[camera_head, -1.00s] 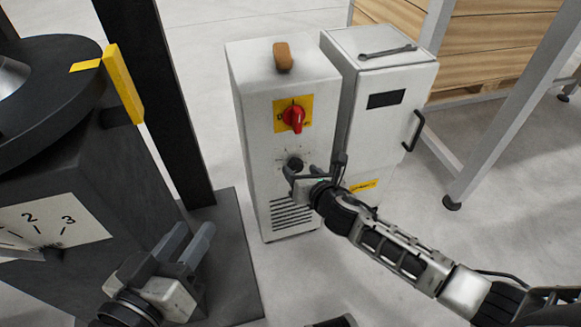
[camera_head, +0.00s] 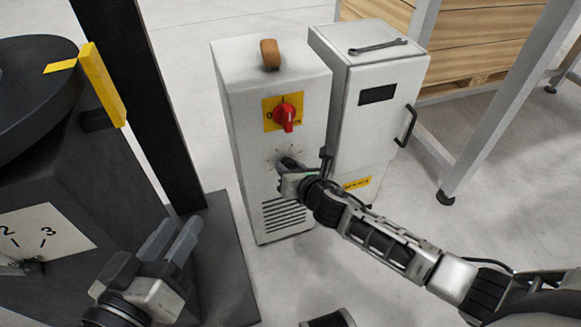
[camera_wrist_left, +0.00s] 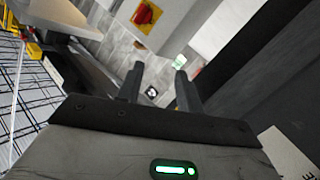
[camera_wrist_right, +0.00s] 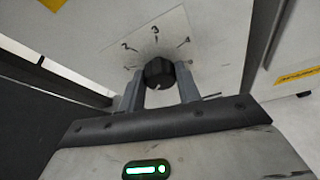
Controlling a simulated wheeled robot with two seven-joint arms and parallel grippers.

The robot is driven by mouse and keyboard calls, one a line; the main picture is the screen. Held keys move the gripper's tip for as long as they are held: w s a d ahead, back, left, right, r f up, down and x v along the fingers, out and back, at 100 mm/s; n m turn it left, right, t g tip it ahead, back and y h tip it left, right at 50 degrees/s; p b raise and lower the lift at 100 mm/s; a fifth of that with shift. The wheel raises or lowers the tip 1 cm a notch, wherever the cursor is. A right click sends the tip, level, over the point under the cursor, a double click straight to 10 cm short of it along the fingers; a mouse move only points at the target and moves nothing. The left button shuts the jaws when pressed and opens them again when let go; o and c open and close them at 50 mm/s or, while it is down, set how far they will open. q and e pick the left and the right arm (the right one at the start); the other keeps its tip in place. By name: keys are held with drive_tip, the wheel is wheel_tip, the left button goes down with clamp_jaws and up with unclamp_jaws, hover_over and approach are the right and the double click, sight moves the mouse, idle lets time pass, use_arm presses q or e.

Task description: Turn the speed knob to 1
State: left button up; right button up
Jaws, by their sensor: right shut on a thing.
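The speed knob is a round black knob (camera_wrist_right: 159,73) on the white cabinet's front, with a dial of printed numbers and ticks around it. In the right wrist view 2 and 3 are readable above it; its pointer setting is not clear. My right gripper (camera_wrist_right: 160,88) is shut on the knob, one finger on each side. In the head view the right gripper (camera_head: 286,172) reaches the cabinet front and largely hides the knob (camera_head: 287,163). My left gripper (camera_head: 168,240) is open and empty, low at the left, away from the cabinet; its fingers are apart in the left wrist view (camera_wrist_left: 158,78).
The white cabinet (camera_head: 240,130) carries a red switch (camera_head: 285,114) above the knob and vents below. A second cabinet (camera_head: 365,135) stands at its right. A dark machine (camera_head: 75,165) with a numbered scale stands at the left. Clear floor lies in front.

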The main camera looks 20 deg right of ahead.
use_arm(q)
drive_tip(key=shift+r, duration=0.1)
use_arm(e)
drive_tip(key=shift+y, duration=0.3)
use_arm(q)
drive_tip(key=shift+d+r+h+b, duration=0.15)
drive_tip(key=shift+h+b, duration=0.15)
drive_tip(key=shift+b, duration=0.6)
use_arm(e)
drive_tip(key=m+y, duration=0.1)
drive_tip(key=m, duration=0.1)
drive_tip(key=m+t+y, duration=0.1)
drive_tip(key=m, duration=0.1)
drive_tip(key=m+y, duration=0.1)
drive_tip(key=m, duration=0.1)
drive_tip(key=shift+d+f+m+y, duration=0.25)
drive_tip(key=shift+m+y, duration=0.05)
drive_tip(key=shift+m, duration=0.1)
use_arm(q)
drive_tip(key=shift+r+n, duration=0.2)
drive_tip(key=shift+n, duration=0.1)
use_arm(e)
drive_tip(key=shift+t, duration=0.3)
drive_tip(key=o, duration=1)
use_arm(q)
drive_tip(key=shift+f, duration=0.25)
